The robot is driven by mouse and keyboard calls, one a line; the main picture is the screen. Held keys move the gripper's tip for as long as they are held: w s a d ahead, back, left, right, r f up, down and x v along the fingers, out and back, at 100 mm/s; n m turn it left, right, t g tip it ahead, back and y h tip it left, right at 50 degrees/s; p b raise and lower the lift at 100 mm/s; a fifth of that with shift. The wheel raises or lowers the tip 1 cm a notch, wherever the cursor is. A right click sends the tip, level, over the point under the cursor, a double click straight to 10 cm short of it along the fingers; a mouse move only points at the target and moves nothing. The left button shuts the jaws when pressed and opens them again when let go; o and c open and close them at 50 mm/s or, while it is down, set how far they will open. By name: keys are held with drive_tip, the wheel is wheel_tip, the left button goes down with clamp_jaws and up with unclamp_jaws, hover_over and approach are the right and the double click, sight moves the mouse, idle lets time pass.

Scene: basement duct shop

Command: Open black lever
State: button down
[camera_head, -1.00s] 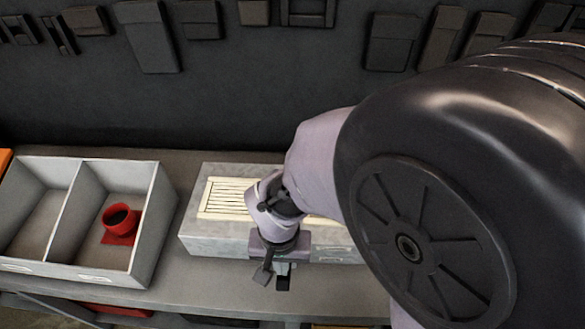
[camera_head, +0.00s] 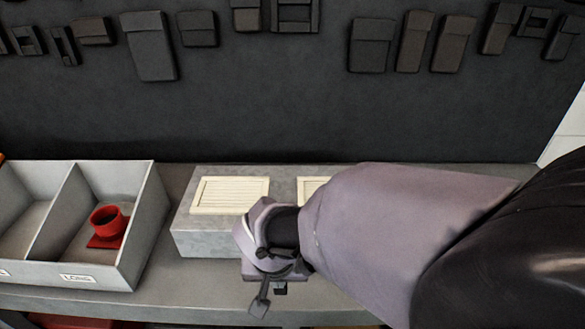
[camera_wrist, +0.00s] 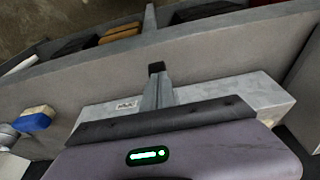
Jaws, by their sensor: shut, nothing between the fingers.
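A grey metal box (camera_head: 205,240) with cream louvred grilles (camera_head: 232,195) on top stands on the bench. My gripper (camera_head: 281,289) is low at its front, with my arm covering the box's right part. In the wrist view, my gripper (camera_wrist: 156,70) is a narrow grey shape with a black tip; the fingers are together and empty. The box face (camera_wrist: 262,92) shows behind it. A small dark paddle on a thin stem (camera_head: 260,303) hangs left of the fingertips; I cannot tell whether it is the black lever or part of my wrist. No other lever is clear.
A blue and yellow block (camera_wrist: 35,119) shows in the wrist view. Dark holders line the back wall (camera_head: 290,110). Bare bench (camera_head: 200,288) lies before the box.

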drive_tip(key=shift+s+d+f+b, duration=0.1)
drive_tip(key=shift+s+f+b, duration=0.1)
drive_tip(key=shift+f+b, duration=0.65)
drive_tip(key=shift+s+a+f+b, duration=0.1)
drive_tip(key=shift+s+f+b, duration=0.15)
drive_tip(key=shift+f+b, duration=0.6)
drive_tip(key=shift+s+d+f+b, duration=0.1)
drive_tip(key=shift+s+f+b, duration=0.1)
drive_tip(key=shift+f+b, duration=0.6)
drive_tip(key=shift+r, duration=0.1)
